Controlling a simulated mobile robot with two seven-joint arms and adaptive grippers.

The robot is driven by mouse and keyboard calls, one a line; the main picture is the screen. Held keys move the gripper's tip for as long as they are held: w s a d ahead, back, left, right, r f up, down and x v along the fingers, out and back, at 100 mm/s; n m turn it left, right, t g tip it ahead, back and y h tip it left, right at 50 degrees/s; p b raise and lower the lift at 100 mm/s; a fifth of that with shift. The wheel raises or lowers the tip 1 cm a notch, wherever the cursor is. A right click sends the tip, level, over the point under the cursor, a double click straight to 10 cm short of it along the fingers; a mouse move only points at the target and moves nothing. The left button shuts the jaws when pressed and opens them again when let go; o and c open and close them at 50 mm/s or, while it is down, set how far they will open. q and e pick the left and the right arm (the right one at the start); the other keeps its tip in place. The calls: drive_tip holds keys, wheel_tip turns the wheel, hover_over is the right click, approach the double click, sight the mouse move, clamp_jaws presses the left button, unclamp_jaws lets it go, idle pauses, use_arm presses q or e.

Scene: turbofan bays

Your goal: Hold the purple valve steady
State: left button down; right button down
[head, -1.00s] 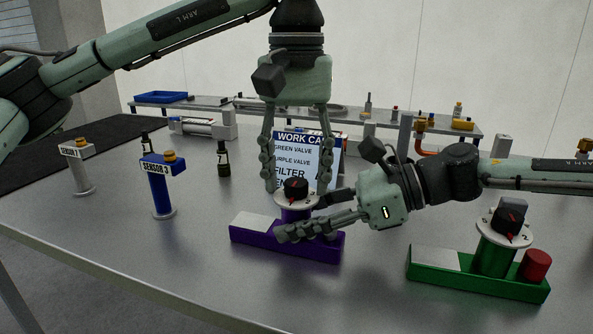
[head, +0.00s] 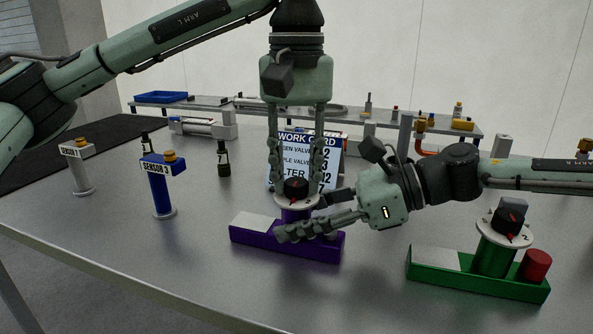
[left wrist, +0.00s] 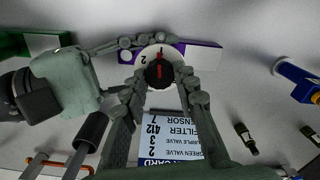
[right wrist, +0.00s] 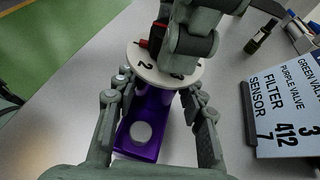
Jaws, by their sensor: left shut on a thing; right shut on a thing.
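The purple valve has a purple base (head: 318,248), a purple post, a white numbered dial (right wrist: 150,65) and a black knob with a red pointer (left wrist: 160,72). It stands upright on the grey table. My left gripper (head: 296,188) points straight down from above, its two fingers shut on the knob. My right gripper (head: 302,219) comes in level from the right, below the dial, and is shut on the valve's post. In the right wrist view its fingers lie on either side of the post, and the left gripper hides part of the knob.
A green valve (head: 493,258) with a red cap (head: 535,265) stands at the right. A work card (head: 330,165) stands just behind the purple valve. Blue sensor post (head: 160,192), white sensor post (head: 80,170) and small dark bottle (head: 223,162) stand left. The front left table is clear.

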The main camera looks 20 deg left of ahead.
use_arm(q)
drive_tip(key=n, duration=0.6)
use_arm(e)
drive_tip(key=shift+f, duration=0.1)
use_arm(q)
drive_tip(key=n, duration=0.5)
drive_tip(key=shift+s+n, duration=0.1)
drive_tip(key=shift+n, duration=0.2)
drive_tip(key=n, duration=1.1)
drive_tip(key=shift+n, duration=0.4)
drive_tip(key=n, duration=0.6)
drive_tip(key=shift+s+d, duration=0.1)
drive_tip(key=n, duration=0.5)
drive_tip(key=shift+n, duration=0.4)
drive_tip(key=n, duration=0.5)
drive_tip(key=shift+d, duration=0.1)
drive_tip(key=n, duration=0.6)
drive_tip(key=shift+n, duration=0.4)
